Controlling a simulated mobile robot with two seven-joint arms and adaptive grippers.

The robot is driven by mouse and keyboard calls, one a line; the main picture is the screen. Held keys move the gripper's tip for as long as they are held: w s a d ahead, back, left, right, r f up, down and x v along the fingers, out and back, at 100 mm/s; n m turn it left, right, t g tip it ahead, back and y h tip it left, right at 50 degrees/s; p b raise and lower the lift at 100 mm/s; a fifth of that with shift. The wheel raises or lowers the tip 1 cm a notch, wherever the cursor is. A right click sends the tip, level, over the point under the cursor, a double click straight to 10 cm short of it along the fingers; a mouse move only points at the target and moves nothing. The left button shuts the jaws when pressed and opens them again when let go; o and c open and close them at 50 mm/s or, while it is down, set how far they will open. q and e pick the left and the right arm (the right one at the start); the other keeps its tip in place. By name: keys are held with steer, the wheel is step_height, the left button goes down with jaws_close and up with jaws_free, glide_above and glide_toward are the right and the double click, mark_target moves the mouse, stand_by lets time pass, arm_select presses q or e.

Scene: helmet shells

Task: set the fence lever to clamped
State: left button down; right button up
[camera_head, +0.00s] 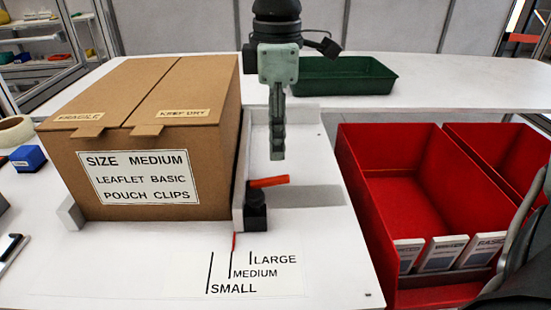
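The fence lever (268,182) is an orange-red handle on a black block (256,212) at the front end of the white fence (240,165). The lever sticks out to the right, roughly level. My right gripper (278,155) hangs pointing down just above and behind the lever, with a visible gap between them. Its fingers appear edge-on, so their opening is hidden. A thin red pointer (234,241) below the block lines up near the MEDIUM mark (231,265). My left gripper is not in view.
A closed cardboard box (150,130) labelled SIZE MEDIUM stands left of the fence, against or very near it. A small white stop (70,213) is at its front left corner. A green tray (345,76) lies behind. Red bins (400,190) holding white cards (441,253) stand right.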

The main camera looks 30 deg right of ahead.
mark_target(277, 178)
step_height(277, 178, down, 7)
steer(key=shift+s+f, duration=0.1)
steer(key=shift+f, duration=0.1)
jaws_close()
stand_by(0.3)
